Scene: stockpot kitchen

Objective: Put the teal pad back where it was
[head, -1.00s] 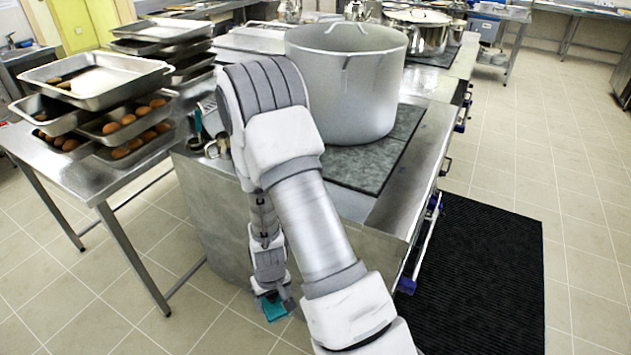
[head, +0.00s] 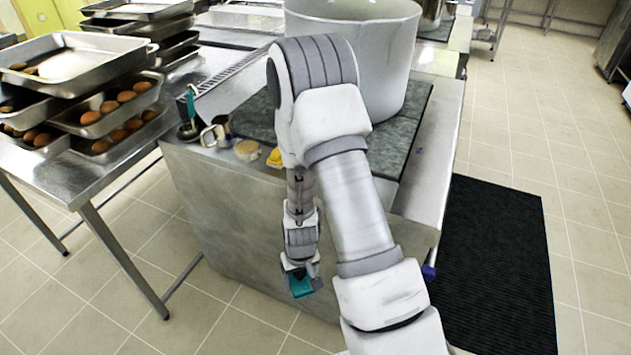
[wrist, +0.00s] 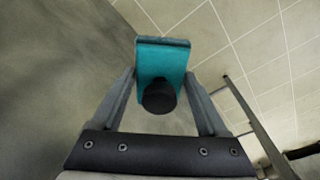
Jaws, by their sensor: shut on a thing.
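The teal pad (head: 301,285) is in my gripper (head: 301,272), which hangs low in front of the metal side of the stove block. In the wrist view the teal pad (wrist: 161,60) sits between the two fingers of my gripper (wrist: 160,82), with a round black knob (wrist: 159,98) on its near side. The gripper is shut on it. The pad is clear of the countertop, over the floor side of the block. The place where it was before cannot be made out.
A large pot (head: 385,60) stands on the dark stove top (head: 405,130). Near the block's edge are a yellow item (head: 274,158), a round tan item (head: 247,150) and a teal-handled utensil (head: 190,105). Stacked egg trays (head: 85,85) stand left. A black mat (head: 495,260) lies right.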

